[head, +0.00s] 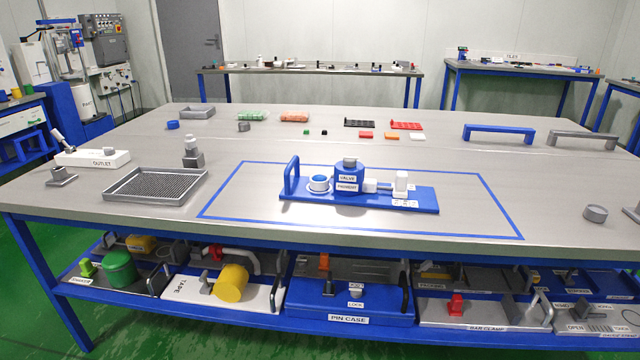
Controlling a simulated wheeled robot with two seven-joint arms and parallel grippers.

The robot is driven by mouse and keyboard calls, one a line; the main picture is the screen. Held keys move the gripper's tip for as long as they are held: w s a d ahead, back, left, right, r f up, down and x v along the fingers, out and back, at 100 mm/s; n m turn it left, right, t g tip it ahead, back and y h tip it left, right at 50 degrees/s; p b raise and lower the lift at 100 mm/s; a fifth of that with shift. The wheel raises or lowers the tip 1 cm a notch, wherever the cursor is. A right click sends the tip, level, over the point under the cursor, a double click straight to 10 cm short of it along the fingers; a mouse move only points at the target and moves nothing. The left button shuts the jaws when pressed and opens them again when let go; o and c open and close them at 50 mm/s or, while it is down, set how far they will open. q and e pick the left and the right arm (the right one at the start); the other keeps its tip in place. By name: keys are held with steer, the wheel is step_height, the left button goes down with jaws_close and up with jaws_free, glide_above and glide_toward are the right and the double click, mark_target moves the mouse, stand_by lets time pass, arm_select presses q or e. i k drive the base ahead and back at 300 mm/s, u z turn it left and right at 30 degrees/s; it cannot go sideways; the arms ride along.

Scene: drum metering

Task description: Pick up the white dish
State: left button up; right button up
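A round white dish-like cup (319,186) with blue inside its rim sits upright on the left part of a blue fixture plate (420,206). It stands between the plate's tall blue handle (291,176) and a blue block labelled VALVE and PIGMENT (349,179). It is the only round white dish shape I can make out. Whether it is loose or fixed to the plate, I cannot tell. Neither of my grippers is in view.
Blue tape (225,191) outlines a rectangle around the fixture on the grey table (290,222). A dark mesh tray (155,198) and a white OUTLET block (92,158) lie left. Blue and grey bar handles (498,128) stand back right. The table right of the fixture is mostly clear.

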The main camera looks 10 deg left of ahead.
mark_target(318, 182)
steer(key=z, duration=0.5)
steer(key=k, duration=0.6)
steer(key=z, duration=0.35)
steer(key=i, duration=1.3)
steer(key=u, duration=1.55)
steer(key=i, duration=0.6)
steer(key=u, duration=0.65)
